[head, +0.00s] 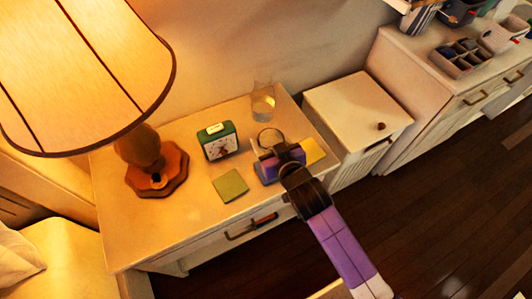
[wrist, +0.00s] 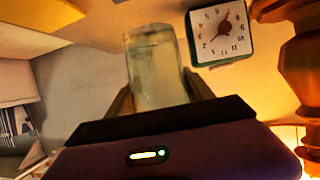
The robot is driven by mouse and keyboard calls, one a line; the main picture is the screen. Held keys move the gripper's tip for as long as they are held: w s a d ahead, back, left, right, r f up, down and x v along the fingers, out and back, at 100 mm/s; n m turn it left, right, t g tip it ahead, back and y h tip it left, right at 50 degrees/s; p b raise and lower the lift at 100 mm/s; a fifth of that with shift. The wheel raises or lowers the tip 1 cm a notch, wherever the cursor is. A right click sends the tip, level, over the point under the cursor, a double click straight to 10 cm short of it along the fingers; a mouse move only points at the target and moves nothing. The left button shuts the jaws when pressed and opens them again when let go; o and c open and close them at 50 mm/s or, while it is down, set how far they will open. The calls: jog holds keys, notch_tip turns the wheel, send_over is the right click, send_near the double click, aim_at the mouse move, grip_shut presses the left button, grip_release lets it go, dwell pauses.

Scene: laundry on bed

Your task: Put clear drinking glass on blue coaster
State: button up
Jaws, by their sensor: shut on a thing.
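My gripper (head: 276,156) is over the right part of the nightstand, shut on a clear drinking glass (head: 269,137). In the wrist view the glass (wrist: 155,68) sits between the two fingers. Its rim shows as a ring just beyond my gripper in the head view, and its lower part is hidden. I cannot tell whether it touches the tabletop. I cannot make out a blue coaster for certain; a bluish patch beside my gripper may be part of the gripper.
Another clear glass (head: 262,101) stands at the back of the nightstand (head: 120,235). A green clock (head: 218,141) and a lamp (head: 155,170) stand left. A green coaster (head: 230,185) lies front centre, a yellow coaster (head: 314,151) at the right edge. A white cabinet (head: 355,105) is to the right.

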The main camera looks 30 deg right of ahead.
aim_at(270, 146)
jog(key=f, duration=0.2)
jog(key=s+f, duration=0.1)
jog(key=shift+d+f, duration=0.35)
jog(key=shift+f, duration=0.05)
notch_tip(270, 146, down, 3)
jog(key=shift+a+r+b, duration=0.15)
jog(key=shift+r+b, duration=0.05)
jog(key=shift+b, duration=0.2)
jog(key=shift+a, duration=0.1)
jog(key=shift+f, duration=0.1)
